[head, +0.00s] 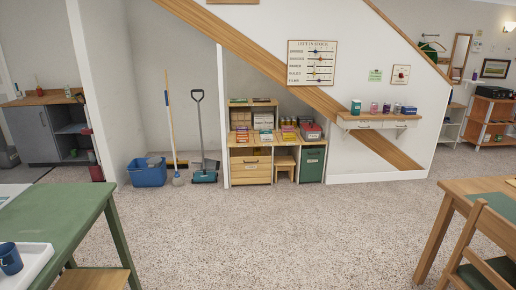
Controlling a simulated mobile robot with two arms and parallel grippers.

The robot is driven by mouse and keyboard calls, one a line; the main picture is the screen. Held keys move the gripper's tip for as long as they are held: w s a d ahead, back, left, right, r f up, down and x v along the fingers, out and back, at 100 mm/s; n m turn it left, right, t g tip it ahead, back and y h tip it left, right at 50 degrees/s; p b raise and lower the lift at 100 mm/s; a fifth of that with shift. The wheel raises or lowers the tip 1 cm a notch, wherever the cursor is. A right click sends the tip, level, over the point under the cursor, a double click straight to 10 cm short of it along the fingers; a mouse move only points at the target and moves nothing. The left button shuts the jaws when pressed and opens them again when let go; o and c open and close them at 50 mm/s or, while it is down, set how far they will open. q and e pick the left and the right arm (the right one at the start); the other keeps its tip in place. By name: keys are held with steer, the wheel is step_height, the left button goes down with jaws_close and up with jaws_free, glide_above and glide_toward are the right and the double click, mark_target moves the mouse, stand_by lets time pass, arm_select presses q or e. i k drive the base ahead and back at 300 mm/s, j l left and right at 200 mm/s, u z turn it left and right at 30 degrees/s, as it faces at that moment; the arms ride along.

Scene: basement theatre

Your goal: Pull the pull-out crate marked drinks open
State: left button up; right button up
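Under the stairs is a low storage unit. A green crate or bin front (312,168) with a small pale label stands at its right end, beneath the counter top. A wooden front (250,174) with handles or slots and small labels is at its left end. Both look shut. The labels are too small to read, so I cannot tell which one is marked drinks. Neither of my grippers is in view.
A small stool (285,163) stands between the two fronts. A green table (80,212) and a wooden table with chair (455,190) flank a clear carpet (260,240).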

mark_target(243, 163)
steer(key=i+u, duration=0.15)
steer(key=i, duration=3.35)
steer(key=i+j+z, duration=0.1)
steer(key=i, duration=1)
